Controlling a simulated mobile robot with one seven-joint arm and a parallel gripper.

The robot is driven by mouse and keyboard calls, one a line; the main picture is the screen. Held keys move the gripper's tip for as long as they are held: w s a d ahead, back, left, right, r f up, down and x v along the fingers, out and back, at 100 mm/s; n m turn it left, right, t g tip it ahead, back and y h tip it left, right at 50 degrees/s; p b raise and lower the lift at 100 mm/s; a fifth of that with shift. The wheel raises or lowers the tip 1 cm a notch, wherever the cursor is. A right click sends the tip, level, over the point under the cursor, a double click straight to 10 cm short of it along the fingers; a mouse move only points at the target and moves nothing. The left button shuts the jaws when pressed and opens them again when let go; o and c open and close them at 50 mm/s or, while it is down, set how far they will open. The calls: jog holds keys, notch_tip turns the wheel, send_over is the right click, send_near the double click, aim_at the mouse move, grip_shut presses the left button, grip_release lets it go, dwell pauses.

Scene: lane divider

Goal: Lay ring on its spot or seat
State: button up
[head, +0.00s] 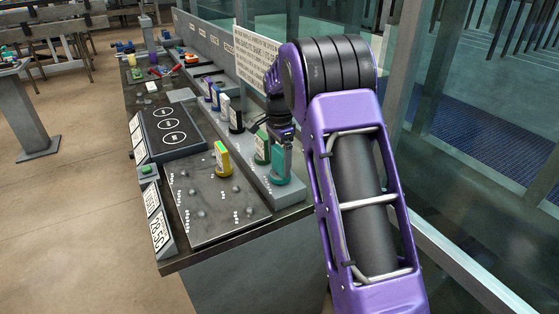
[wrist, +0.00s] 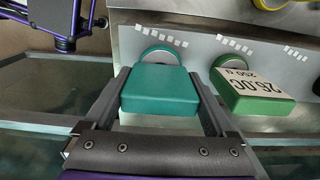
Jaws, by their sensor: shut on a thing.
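My gripper (wrist: 158,78) is shut on a teal block (wrist: 160,92), with one finger on each side of it. In the head view my gripper (head: 283,140) reaches down to the teal piece (head: 281,172) at the near end of a grey ledge (head: 291,194). A grey round part (wrist: 160,54) shows just behind the block in the wrist view. I cannot tell if the block touches the ledge. I see no loose ring that I can name for sure. A dark panel (head: 150,117) with three white circles lies on the bench to the left.
A green labelled block (wrist: 252,92) stands close to the right of my gripper in the wrist view. A yellow piece (head: 222,159) stands on the grey metal plate (head: 215,222). More coloured pieces line the ledge. A glass wall borders the bench's right side.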

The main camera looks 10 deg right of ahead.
jog(key=shift+f, duration=0.3)
jog(key=o, duration=1.5)
jog(key=shift+f, duration=0.1)
notch_tip(320, 180, up, 18)
jog(key=shift+f+p, duration=0.2)
jog(key=shift+p, duration=0.75)
